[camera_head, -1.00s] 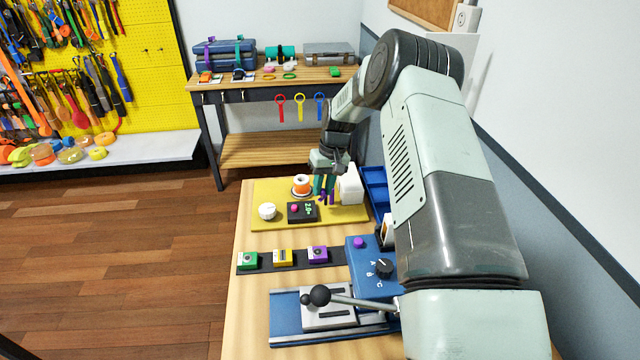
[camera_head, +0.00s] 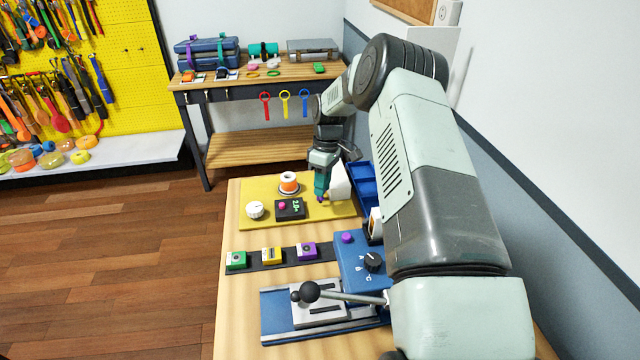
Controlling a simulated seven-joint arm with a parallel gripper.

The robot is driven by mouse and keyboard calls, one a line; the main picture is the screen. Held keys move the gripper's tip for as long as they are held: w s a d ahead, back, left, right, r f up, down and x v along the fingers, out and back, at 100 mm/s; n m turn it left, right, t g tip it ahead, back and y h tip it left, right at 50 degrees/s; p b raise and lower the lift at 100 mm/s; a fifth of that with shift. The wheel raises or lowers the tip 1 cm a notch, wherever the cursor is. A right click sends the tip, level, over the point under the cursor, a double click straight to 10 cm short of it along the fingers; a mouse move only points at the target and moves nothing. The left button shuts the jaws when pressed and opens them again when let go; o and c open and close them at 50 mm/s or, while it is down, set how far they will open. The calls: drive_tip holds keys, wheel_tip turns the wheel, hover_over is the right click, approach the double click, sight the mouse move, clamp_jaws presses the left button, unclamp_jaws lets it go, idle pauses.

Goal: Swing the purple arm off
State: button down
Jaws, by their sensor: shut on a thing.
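The purple arm (camera_head: 320,198) is a small purple piece at the right part of the yellow board (camera_head: 268,216), beside a white block (camera_head: 341,181). Only a little of it shows under my fingertips. My gripper (camera_head: 321,194), with teal fingers pointing down, is shut on it. The fingers hide most of the piece, so its exact angle cannot be told.
The yellow board also bears a white knob (camera_head: 255,210), a dark box with a green display (camera_head: 290,209) and an orange-and-white spool (camera_head: 289,183). A blue tray (camera_head: 364,184) lies right of the white block. A lever (camera_head: 345,297) stands nearer.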

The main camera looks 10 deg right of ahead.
idle(0.6)
drive_tip(key=c, duration=0.9)
unclamp_jaws()
drive_tip(key=shift+c, duration=0.2)
drive_tip(key=shift+d+r, duration=0.1)
drive_tip(key=shift+r, duration=0.05)
wheel_tip(320, 180, up, 10)
drive_tip(key=w+d, duration=0.1)
drive_tip(key=shift+w+r, duration=0.2)
drive_tip(key=shift+w, duration=0.2)
